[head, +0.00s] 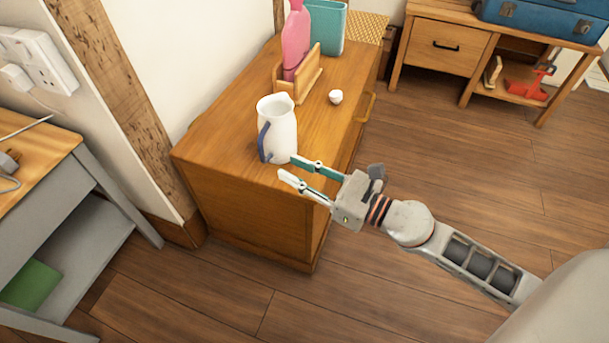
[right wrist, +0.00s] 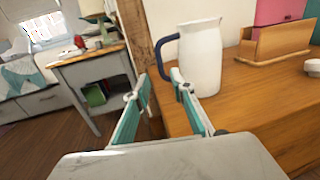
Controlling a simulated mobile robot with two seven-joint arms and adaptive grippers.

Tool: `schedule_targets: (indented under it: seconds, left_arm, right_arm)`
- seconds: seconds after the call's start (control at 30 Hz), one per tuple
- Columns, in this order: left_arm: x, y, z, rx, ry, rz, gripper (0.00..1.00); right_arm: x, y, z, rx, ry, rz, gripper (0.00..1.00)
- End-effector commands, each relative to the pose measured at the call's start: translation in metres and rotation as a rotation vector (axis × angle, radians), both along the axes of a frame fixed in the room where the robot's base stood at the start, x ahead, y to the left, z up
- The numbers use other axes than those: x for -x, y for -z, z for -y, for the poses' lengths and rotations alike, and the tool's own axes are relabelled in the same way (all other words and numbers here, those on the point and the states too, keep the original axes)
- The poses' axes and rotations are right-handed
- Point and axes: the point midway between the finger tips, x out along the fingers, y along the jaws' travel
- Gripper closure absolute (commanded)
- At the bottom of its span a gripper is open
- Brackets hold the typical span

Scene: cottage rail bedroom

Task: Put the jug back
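The white jug (head: 281,124) with a dark blue handle stands upright near the front end of the wooden cabinet top (head: 228,128). In the head view its handle faces left and toward the near edge. My right gripper (head: 286,169) is open and empty, with its fingertips just in front of the jug and its near edge. In the right wrist view the jug (right wrist: 200,58) is beyond the right finger of the gripper (right wrist: 152,82), with the handle pointing left. I see no clear contact between them. My left gripper is not in view.
On the cabinet, a wooden holder (head: 308,79), a pink item (head: 296,38), a teal container (head: 327,27) and a small white round object (head: 336,97) stand behind the jug. A grey side table (head: 75,205) is at left. Floor (head: 440,150) is open at right.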

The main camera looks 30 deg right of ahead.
Motion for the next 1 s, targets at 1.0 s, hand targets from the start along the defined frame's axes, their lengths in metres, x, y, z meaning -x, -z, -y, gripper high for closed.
schedule_targets:
  seconds: [1.0]
  left_arm:
    - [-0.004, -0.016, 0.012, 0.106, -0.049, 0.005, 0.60]
  right_arm:
    - [0.011, -0.053, 0.013, 0.000, 0.000, 0.072, 0.76]
